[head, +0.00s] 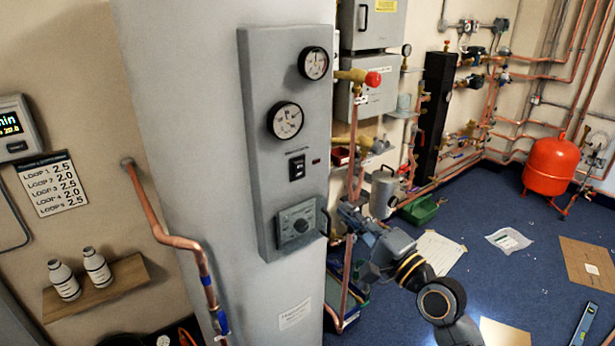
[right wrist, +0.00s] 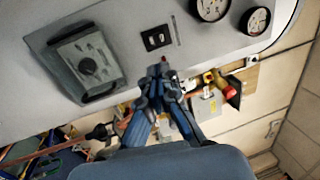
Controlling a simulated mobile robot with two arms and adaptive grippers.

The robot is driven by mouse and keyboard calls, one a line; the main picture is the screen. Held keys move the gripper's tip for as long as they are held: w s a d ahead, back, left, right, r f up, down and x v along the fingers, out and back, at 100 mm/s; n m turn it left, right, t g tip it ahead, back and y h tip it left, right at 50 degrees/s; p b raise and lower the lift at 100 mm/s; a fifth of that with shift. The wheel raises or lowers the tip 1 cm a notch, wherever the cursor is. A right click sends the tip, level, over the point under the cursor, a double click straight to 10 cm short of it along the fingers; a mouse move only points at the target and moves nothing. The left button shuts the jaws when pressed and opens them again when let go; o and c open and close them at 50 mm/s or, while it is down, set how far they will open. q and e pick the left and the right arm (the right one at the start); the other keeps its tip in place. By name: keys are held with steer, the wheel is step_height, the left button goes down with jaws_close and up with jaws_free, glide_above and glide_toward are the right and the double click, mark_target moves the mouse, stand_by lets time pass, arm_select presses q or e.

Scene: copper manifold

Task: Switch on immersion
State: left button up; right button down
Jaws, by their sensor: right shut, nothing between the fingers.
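A grey control panel (head: 258,120) is fixed to the front of a tall grey cylinder. A black rocker switch (head: 297,168) with a small label above it sits in the panel's middle; I cannot read the label or tell the rocker's position. The switch also shows in the right wrist view (right wrist: 156,38). My right gripper (head: 345,208) is to the right of the panel and lower than the switch, apart from it. In the right wrist view its closed fingertips (right wrist: 160,68) point toward the switch, with nothing between them. My left gripper is not in view.
Two round gauges (head: 285,120) are above the switch and a square dial unit with a handle (head: 297,222) is below it. A brass valve with a red cap (head: 372,79) and copper pipes stand right of the panel. Papers lie on the blue floor (head: 465,215).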

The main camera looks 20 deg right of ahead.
mark_target(300, 167)
steer(key=p+x, duration=0.3)
steer(key=x, duration=1.1)
